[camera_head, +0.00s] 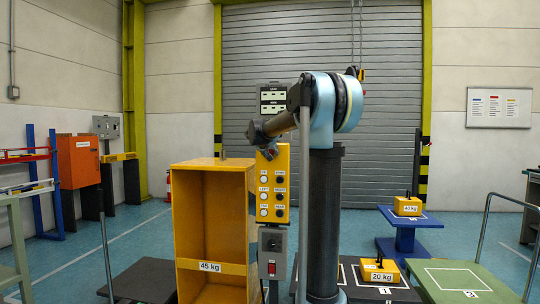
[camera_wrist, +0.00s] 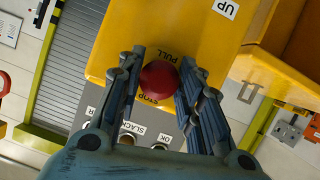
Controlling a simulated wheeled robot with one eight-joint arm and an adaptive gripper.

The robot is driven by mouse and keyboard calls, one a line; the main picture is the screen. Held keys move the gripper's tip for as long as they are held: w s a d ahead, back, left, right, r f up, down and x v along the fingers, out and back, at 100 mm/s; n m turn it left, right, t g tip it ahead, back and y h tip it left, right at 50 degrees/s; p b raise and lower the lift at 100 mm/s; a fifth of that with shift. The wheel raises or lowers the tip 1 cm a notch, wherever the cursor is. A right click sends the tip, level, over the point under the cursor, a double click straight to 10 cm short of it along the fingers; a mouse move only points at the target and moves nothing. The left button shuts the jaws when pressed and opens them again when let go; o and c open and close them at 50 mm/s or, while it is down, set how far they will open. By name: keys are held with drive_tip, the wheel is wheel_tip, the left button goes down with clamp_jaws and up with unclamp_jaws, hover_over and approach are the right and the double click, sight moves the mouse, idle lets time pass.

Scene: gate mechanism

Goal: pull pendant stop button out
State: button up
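In the wrist view, the round red stop button (camera_wrist: 159,79) sits on the yellow pendant (camera_wrist: 190,25). The words PULL and STOP are printed on either side of it, upside down in this view. My gripper (camera_wrist: 161,62) has one finger on each side of the button, very close to its edges. I cannot tell whether the fingers touch it. In the head view, a yellow panel with white and black buttons (camera_head: 281,160) stands left of my arm's column.
A grey panel with SLACK and OK labels (camera_wrist: 133,128) lies below the button in the wrist view. A blue stand (camera_head: 405,240) and a green platform (camera_head: 460,280) are at the right.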

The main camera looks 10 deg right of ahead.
clamp_jaws()
drive_tip(key=shift+s+a, duration=0.25)
drive_tip(key=shift+s, duration=0.5)
drive_tip(key=o, duration=1)
unclamp_jaws()
drive_tip(key=shift+o, duration=0.2)
drive_tip(key=shift+s, duration=0.1)
drive_tip(key=v, duration=1.1)
drive_tip(key=shift+s+r, duration=0.2)
drive_tip(key=shift+s, duration=0.1)
drive_tip(key=shift+a, duration=0.1)
